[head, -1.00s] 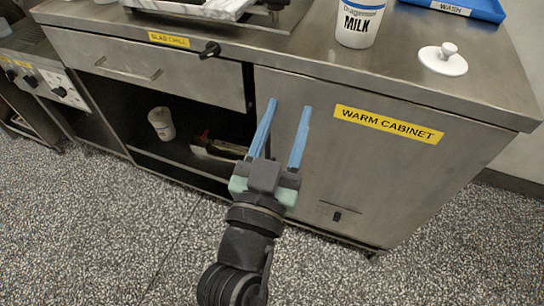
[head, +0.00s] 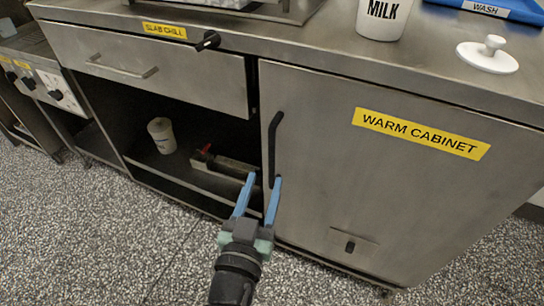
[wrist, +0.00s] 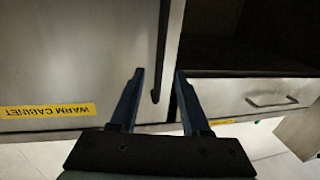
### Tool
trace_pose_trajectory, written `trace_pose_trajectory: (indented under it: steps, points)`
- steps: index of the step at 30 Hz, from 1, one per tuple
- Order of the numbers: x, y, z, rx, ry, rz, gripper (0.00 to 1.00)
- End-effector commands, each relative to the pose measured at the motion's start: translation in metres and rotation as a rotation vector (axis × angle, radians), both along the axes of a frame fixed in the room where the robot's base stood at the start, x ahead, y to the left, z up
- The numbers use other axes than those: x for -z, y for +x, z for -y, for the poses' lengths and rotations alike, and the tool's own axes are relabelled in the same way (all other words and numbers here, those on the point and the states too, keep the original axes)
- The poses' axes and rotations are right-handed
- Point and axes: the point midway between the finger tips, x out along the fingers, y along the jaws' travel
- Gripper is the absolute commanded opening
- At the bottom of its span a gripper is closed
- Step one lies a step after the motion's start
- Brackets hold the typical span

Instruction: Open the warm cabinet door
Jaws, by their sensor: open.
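The warm cabinet door (head: 350,190) is a steel panel with a yellow "WARM CABINET" label (head: 420,133). It looks closed. Its dark upright bar handle (head: 272,140) runs along the door's left edge in the head view. My gripper (head: 264,177) is open, its blue fingers pointing up at the handle's lower end. In the wrist view, the handle (wrist: 162,50) comes down between the fingertips of my gripper (wrist: 159,72). I cannot tell whether the fingertips are deep enough to straddle it or whether they touch it.
An open shelf bay left of the door holds a pale cup (head: 161,135) and a metal item with a red part (head: 225,165). The slab chill drawer (head: 150,65) is above. A milk container (head: 383,18) and white lid (head: 488,56) stand on top. The speckled floor is clear.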

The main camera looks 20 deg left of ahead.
Motion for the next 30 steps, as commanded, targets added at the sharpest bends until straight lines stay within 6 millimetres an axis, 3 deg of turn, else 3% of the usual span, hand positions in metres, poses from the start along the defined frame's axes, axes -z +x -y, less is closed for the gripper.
trace_pose_trajectory:
  steps: [6, 12, 26, 30]
  points:
    - [-0.001, 0.038, -0.006, 0.000, 0.000, 0.002, 0.47]
    - [0.001, 0.061, -0.010, 0.001, 0.000, 0.000, 0.47]
    - [0.000, 0.071, -0.011, 0.001, 0.001, -0.001, 0.47]
    - [0.000, 0.071, -0.011, 0.001, 0.001, -0.001, 0.22]
